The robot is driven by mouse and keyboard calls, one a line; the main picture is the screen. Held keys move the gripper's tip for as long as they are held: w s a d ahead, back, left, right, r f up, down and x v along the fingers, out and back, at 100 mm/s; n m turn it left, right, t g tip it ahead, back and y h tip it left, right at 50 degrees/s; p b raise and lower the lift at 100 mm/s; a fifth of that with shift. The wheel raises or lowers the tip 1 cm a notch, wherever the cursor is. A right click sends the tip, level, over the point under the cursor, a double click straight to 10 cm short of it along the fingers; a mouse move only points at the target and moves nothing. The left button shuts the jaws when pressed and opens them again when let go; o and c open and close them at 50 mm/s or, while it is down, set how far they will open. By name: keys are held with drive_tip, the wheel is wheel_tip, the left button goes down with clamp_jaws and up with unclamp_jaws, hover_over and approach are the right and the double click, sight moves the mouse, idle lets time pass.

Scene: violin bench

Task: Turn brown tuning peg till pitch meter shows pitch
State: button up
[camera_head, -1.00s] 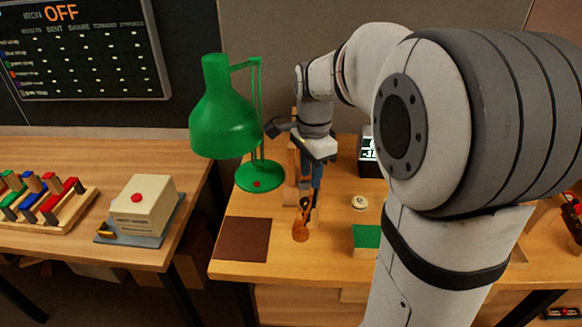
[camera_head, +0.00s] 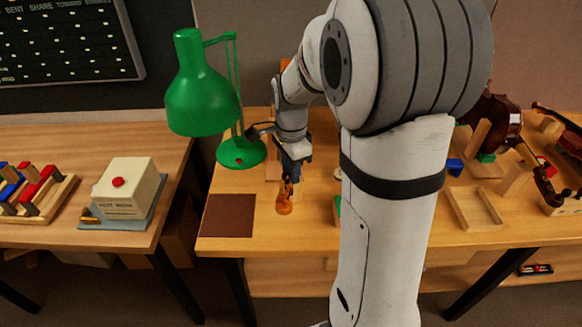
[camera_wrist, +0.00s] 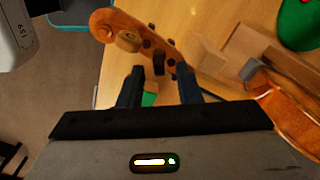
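The violin's orange-brown scroll (camera_head: 284,207) shows below my gripper (camera_head: 290,176) in the head view. In the wrist view the scroll and pegbox (camera_wrist: 105,24) run across the top. A lighter brown tuning peg (camera_wrist: 128,41) sticks out near the scroll, with several dark pegs beside it. My gripper (camera_wrist: 160,76) is open, its two fingers apart. A dark peg (camera_wrist: 158,63) appears between the fingertips, with gaps on both sides. The brown peg is up and left of the left fingertip, outside the fingers. The pitch meter is not visible now; my arm covers that area in the head view.
A green lamp (camera_head: 203,95) stands left of my arm; its base (camera_wrist: 300,24) shows in the wrist view. A brown mat (camera_head: 228,215) lies at the bench's front left. A hot-iron box (camera_head: 128,188) is on the left table. Another violin (camera_head: 495,118) and wooden blocks are at right.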

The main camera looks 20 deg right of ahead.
clamp_jaws()
drive_tip(key=shift+w+n, duration=0.1)
drive_tip(key=shift+n, duration=0.3)
drive_tip(key=n, duration=0.2)
drive_tip(key=shift+w+n+b, duration=0.15)
drive_tip(key=shift+n+b, duration=0.25)
drive_tip(key=shift+w+a+n+b, duration=0.15)
drive_tip(key=shift+n+b, duration=0.15)
drive_tip(key=shift+n, duration=1.8)
unclamp_jaws()
wheel_tip(320, 180, up, 8)
drive_tip(key=shift+b, duration=0.3)
